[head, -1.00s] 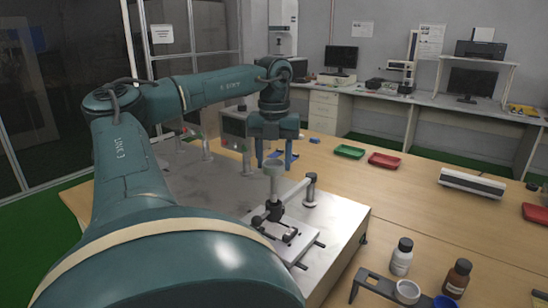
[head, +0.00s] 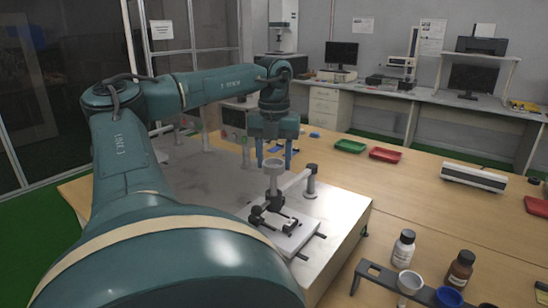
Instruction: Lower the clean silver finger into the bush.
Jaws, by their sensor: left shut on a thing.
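My left gripper (head: 274,155) points straight down above the metal work plate, its two blue fingers around the upper end of a silver piece. This silver finger (head: 274,173) is upright with a wide round top, and the gripper is shut on it. Its lower end meets a dark clamp-like part (head: 272,201) of a small fixture. The bush is not clearly seen; the finger's tip and any opening there are too small to make out. My right gripper is out of view.
The fixture has a slanted bar and a short grey post (head: 311,181) close on the right. Green (head: 350,146) and red (head: 386,154) trays lie farther back.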

